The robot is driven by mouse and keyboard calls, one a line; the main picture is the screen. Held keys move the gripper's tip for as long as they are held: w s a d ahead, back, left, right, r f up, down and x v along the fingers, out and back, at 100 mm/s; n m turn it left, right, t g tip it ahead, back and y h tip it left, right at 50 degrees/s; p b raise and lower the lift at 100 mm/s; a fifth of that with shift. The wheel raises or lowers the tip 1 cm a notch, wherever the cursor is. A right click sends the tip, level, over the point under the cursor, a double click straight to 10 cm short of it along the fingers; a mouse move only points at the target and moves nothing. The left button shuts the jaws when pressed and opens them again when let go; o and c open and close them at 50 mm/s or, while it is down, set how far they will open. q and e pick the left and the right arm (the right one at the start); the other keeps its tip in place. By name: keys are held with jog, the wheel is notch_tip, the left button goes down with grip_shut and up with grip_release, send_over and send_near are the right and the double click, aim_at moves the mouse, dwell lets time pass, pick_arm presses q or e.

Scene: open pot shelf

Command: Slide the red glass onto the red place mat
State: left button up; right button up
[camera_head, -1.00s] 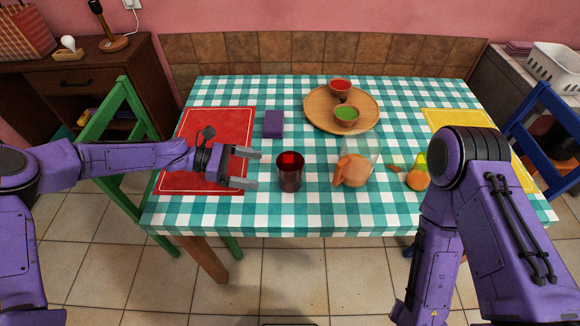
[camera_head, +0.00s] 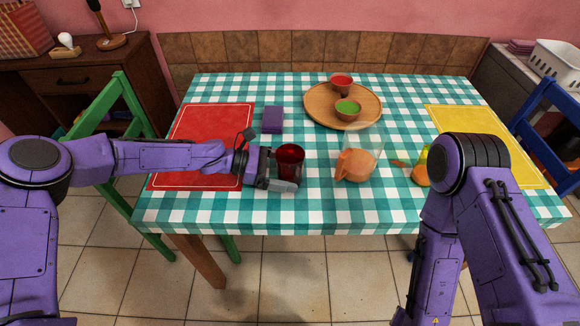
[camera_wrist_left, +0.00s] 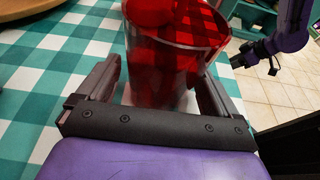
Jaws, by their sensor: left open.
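The red glass (camera_head: 290,160) stands upright on the checked tablecloth, right of the red place mat (camera_head: 200,125) and off it. My left gripper (camera_head: 284,170) is open around the glass, with one finger in front of it in the head view. In the left wrist view the glass (camera_wrist_left: 172,55) sits between the two fingers of the left gripper (camera_wrist_left: 160,90), and its base is partly hidden by the gripper. My left forearm passes over the near part of the mat.
An orange-filled jug (camera_head: 356,164) stands right of the glass. A yellow mat (camera_head: 474,125) lies far right.

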aim_at(217, 176)
pick_arm(q)
jog(key=c, duration=0.7)
jog(key=shift+w+a+p, duration=0.1)
jog(key=shift+a+p, duration=0.5)
jog(key=shift+a, duration=1.85)
jog(key=shift+w+a+p, duration=0.1)
jog(key=shift+a+p, duration=0.2)
jog(key=shift+a, duration=2.45)
jog(key=shift+w+a, duration=0.15)
jog(key=shift+a, duration=4.05)
jog(key=shift+w+a+b, duration=0.1)
jog(key=shift+a+b, duration=0.2)
jog(key=shift+a, duration=0.85)
